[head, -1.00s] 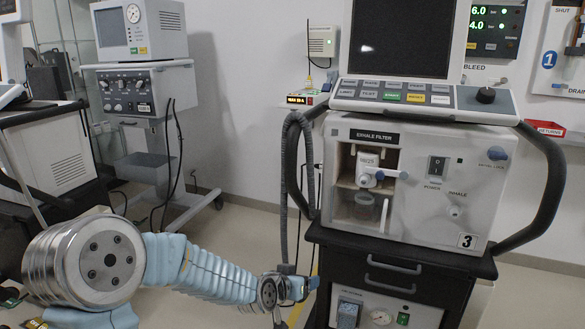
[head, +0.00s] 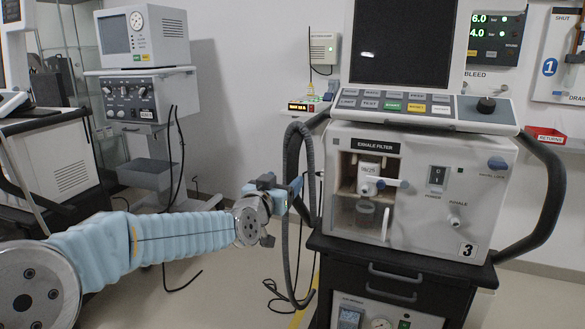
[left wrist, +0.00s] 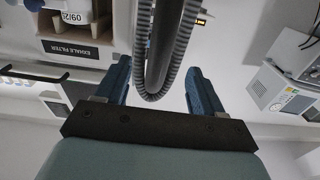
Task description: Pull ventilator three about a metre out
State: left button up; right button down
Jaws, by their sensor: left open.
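Ventilator three (head: 430,185) is the white unit marked 3 on a black drawer cart (head: 395,260). A black bar handle (head: 550,190) curves down its right side; another (head: 318,121) starts at its upper left, partly hidden by a grey corrugated hose (head: 290,160). My left gripper (head: 292,192) is at that left side, beside the hose. In the left wrist view its two blue fingers (left wrist: 158,85) are apart, with the hose loop (left wrist: 153,90) and a dark bar (left wrist: 166,35) between them. I cannot tell whether they touch. My right gripper is out of view.
Another ventilator (head: 145,95) on a stand is at the back left. A cable (head: 275,290) lies on the floor by ventilator three. Wall panels (head: 492,38) are behind; some floor (head: 225,270) at the front left is clear.

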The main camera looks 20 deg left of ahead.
aim_at(290, 175)
pick_arm(q)
jog(key=shift+w+p, duration=0.65)
jog(key=shift+w, duration=2.95)
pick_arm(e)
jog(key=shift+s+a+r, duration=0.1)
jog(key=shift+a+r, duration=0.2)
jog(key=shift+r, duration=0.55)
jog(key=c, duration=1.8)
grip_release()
